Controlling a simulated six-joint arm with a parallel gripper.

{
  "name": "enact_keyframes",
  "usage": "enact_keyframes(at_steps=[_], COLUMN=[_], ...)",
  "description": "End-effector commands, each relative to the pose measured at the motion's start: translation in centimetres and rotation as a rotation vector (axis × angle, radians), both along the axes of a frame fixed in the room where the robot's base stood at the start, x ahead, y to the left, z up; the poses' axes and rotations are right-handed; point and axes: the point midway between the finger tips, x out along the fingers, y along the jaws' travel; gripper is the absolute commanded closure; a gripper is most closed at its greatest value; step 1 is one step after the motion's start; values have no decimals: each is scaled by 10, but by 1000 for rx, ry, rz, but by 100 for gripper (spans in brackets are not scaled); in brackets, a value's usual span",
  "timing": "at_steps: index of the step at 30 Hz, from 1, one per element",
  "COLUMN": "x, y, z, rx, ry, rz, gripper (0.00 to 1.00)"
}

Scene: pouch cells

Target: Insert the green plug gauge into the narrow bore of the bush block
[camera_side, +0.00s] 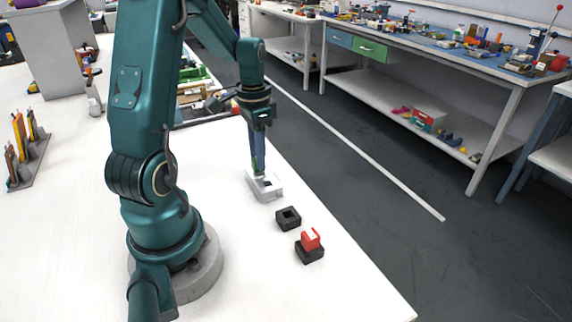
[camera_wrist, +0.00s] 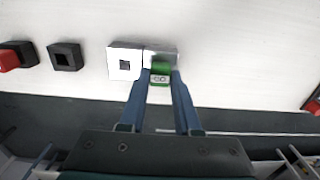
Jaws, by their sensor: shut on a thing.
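The green plug gauge (camera_wrist: 160,72) is between the fingertips of my gripper (camera_wrist: 161,78), which is shut on it. In the side view my gripper (camera_side: 258,166) points down, and a little of the green shows at its tips. The pale bush block (camera_wrist: 113,64) lies under and beside the gauge; it also shows in the side view (camera_side: 265,192). One square opening is visible in its left part in the wrist view. The gauge is over its right part and hides what is there. I cannot tell whether the gauge's lower end is inside a bore.
A black block with an empty square hole (camera_side: 288,217) stands near the bush block. Beyond it a black block (camera_side: 309,254) holds a red plug (camera_side: 310,238). A rack of coloured pieces (camera_side: 27,155) stands far left. The table's edge runs close to the blocks.

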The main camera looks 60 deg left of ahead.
Motion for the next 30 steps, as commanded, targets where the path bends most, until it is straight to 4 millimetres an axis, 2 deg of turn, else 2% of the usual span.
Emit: enact_keyframes(at_steps=[5,6,8,19,30], x=[0,0,0,0,0], y=[0,0,0,0,0], z=[-4,-3,-3,1,44], rx=[-1,0,0,2,2], ry=[1,0,0,-2,-2], rz=[0,0,0,0,0], gripper=[100,53,34,34,34])
